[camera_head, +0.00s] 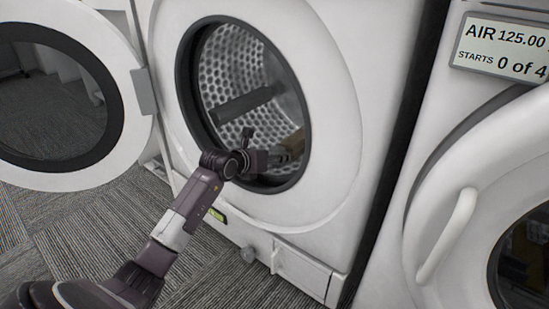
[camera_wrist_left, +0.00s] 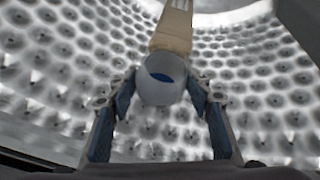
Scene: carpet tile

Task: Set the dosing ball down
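The dosing ball (camera_wrist_left: 162,80) is a small whitish cup-like ball with blue inside, seen in the left wrist view. It sits between the fingertips of my left gripper (camera_wrist_left: 163,92), which close in on it from both sides. Behind it is the perforated metal drum (camera_wrist_left: 60,70). In the head view my left arm reaches through the round door opening of the washer (camera_head: 325,60), and its hand is inside the drum, low and to the right. The ball cannot be made out there. My right gripper is in neither view.
The washer's round door (camera_head: 132,150) stands open at the left. A beige bar-like piece (camera_wrist_left: 172,30) is just beyond the ball in the drum. The dark door rim (camera_head: 190,95) surrounds the arm. Another machine with a closed door (camera_head: 440,215) stands at the right.

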